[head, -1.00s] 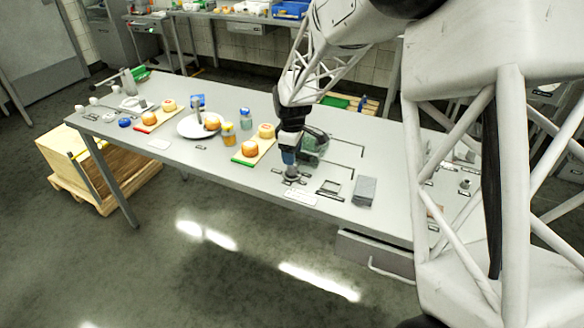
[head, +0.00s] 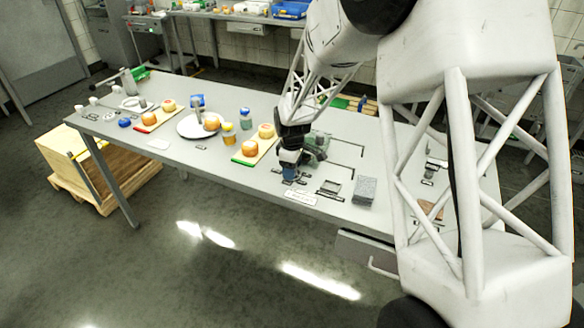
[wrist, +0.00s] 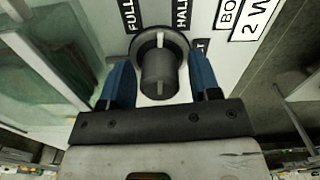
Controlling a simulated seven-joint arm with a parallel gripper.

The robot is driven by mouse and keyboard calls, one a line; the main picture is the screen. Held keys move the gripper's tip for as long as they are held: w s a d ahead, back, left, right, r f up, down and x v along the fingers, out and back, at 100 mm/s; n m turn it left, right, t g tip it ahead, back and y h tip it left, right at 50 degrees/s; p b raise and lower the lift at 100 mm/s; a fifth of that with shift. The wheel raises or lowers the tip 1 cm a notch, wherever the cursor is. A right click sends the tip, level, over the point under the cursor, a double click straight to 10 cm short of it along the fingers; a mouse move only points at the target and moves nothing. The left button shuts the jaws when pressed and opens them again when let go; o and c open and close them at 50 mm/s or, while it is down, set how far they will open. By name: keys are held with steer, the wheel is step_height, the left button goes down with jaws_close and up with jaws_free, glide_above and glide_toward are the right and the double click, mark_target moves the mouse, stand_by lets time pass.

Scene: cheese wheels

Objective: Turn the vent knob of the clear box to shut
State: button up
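The vent knob (wrist: 158,72) is a dark grey cylinder on a round base with white marks, seen in the wrist view. My gripper (wrist: 160,65) straddles it, with one blue finger on each side. Narrow gaps show between the fingers and the knob, so it looks open around it. Labels reading FULL and HALF stand beyond the knob, and another, ending in T, is partly hidden by the right finger. The clear box (wrist: 45,60) is at the left of the wrist view. In the head view the box (head: 318,142) stands just behind my gripper (head: 289,172), which hides the knob.
A grey block (head: 365,190) and a small dark frame (head: 329,187) lie to the right on the table (head: 225,170). A board with round cheeses (head: 249,159) and jars (head: 229,138) stand to the left. A white label plate (head: 301,198) lies in front.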

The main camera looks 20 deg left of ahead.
steer(key=c, duration=0.8)
steer(key=shift+m, duration=0.3)
steer(key=m, duration=0.3)
steer(key=shift+m, duration=0.4)
steer(key=m, duration=0.4)
steer(key=shift+m, duration=0.3)
steer(key=m, duration=0.4)
steer(key=shift+m, duration=2)
